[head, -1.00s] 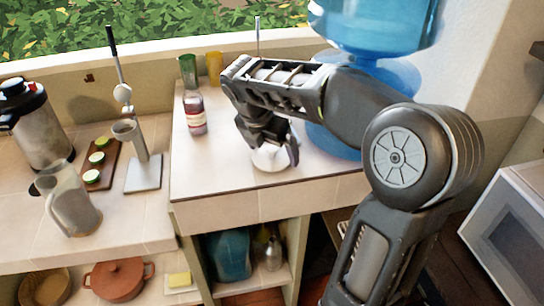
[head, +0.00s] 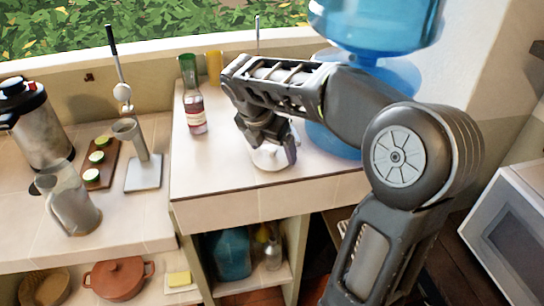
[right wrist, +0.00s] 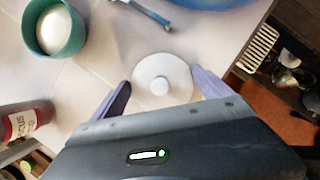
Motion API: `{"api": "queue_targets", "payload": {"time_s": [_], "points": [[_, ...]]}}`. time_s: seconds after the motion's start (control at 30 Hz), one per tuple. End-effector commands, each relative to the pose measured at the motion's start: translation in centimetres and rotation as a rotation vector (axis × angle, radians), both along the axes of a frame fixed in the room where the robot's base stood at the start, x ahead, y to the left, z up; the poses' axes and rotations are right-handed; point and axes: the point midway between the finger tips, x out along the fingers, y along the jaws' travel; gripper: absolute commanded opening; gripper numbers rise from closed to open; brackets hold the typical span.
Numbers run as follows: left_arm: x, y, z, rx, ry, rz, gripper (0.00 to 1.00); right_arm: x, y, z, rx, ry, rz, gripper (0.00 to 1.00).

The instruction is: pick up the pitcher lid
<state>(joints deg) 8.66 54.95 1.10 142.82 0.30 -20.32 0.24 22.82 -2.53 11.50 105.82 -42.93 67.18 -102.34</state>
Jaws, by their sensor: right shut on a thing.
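The pitcher lid (right wrist: 152,68) is a white disc with a round knob, lying between my two fingers in the right wrist view. In the head view the lid (head: 266,159) is a small white shape at the front of the raised tiled counter, partly hidden by my fingers. My right gripper (head: 273,160) reaches down over it and is shut on it; it also shows in the right wrist view (right wrist: 162,81). I cannot tell any gap between lid and counter. A clear grey pitcher (head: 75,208) stands on the lower counter at left. My left gripper is not in view.
A red-labelled bottle (head: 194,112) and a green glass (head: 187,68) stand left of my right gripper. A blue water jug (head: 375,25) stands behind my arm. A teal cup (right wrist: 72,50) holds a white round thing. The raised counter's front edge (head: 270,205) is close.

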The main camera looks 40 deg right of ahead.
Motion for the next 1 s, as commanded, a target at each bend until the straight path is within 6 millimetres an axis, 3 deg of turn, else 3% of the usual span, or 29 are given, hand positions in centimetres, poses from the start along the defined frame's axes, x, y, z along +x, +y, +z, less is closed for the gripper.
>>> {"api": "queue_targets", "payload": {"time_s": [0.33, 0.47, 0.83, 0.9, 1.0], "points": [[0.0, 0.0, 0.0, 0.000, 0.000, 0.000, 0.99, 0.0, 0.0, 0.2, -0.001, -0.001, 0.000, 0.49], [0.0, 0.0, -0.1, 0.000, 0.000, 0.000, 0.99, 0.1, 0.0, 1.2, -0.001, -0.004, 0.000, 0.49], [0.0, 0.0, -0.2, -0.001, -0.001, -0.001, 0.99, 0.1, 0.0, 7.8, 0.000, -0.004, 0.001, 0.49], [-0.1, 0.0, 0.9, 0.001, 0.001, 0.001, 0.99, 0.0, 0.0, 9.3, 0.000, -0.001, 0.000, 0.49], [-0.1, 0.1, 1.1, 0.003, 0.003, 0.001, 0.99, 0.0, 0.0, 10.0, 0.000, -0.001, 0.001, 0.49]]}}
